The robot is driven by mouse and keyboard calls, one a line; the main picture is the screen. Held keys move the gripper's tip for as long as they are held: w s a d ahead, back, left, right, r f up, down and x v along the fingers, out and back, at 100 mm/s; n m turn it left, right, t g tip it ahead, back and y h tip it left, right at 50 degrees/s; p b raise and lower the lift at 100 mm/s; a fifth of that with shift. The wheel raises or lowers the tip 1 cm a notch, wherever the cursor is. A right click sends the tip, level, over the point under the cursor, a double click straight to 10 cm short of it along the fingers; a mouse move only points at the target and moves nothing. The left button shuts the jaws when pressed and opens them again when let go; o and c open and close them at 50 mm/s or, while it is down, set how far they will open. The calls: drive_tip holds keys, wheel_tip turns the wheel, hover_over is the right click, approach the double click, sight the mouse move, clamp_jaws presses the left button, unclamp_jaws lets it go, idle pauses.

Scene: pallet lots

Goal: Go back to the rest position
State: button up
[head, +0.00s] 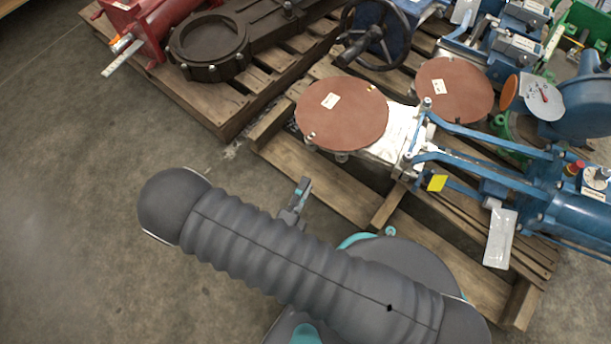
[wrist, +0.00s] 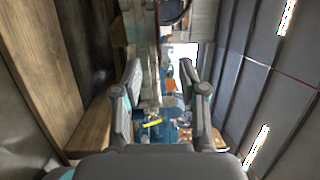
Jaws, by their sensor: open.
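My gripper (wrist: 160,75) is open in the wrist view, with its two fingers apart and nothing held between them. In the head view, a small part of my gripper (head: 303,185) shows past the upper edge of my grey ribbed arm, above the concrete floor. The rest of it is hidden behind the arm. My arm stretches across the lower middle of the head view.
A wooden pallet (head: 375,212) carries blue machinery (head: 575,212) and round brown discs (head: 342,113) just beyond my arm. Another pallet (head: 207,112) holds a dark ring-shaped casting (head: 208,73) and a red machine (head: 165,20). Concrete floor (head: 70,190) is clear at left.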

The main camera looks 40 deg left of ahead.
idle(0.5)
drive_tip(key=w+d+r+m+g+h+p, duration=0.2)
drive_tip(key=w+d+r+m+g+h, duration=0.45)
drive_tip(key=d+r+m, duration=0.5)
drive_tip(key=w+d+r+m+g+h+p, duration=0.1)
drive_tip(key=w+d+r+m+g+h, duration=0.55)
drive_tip(key=r+m, duration=0.75)
drive_tip(key=s+d+r+m+y+p, duration=0.2)
drive_tip(key=d+r+m+y, duration=0.3)
drive_tip(key=d+r+m, duration=0.4)
drive_tip(key=s+d+r+m+y+p, duration=0.2)
drive_tip(key=d+r+m, duration=0.7)
drive_tip(key=m, duration=1.3)
wheel_tip(320, 180, up, 3)
drive_tip(key=s+y, duration=0.1)
drive_tip(key=y, duration=0.1)
drive_tip(key=shift+s+y, duration=0.3)
drive_tip(key=shift+y, duration=0.1)
drive_tip(key=shift+s+d, duration=0.1)
drive_tip(key=shift+s, duration=0.05)
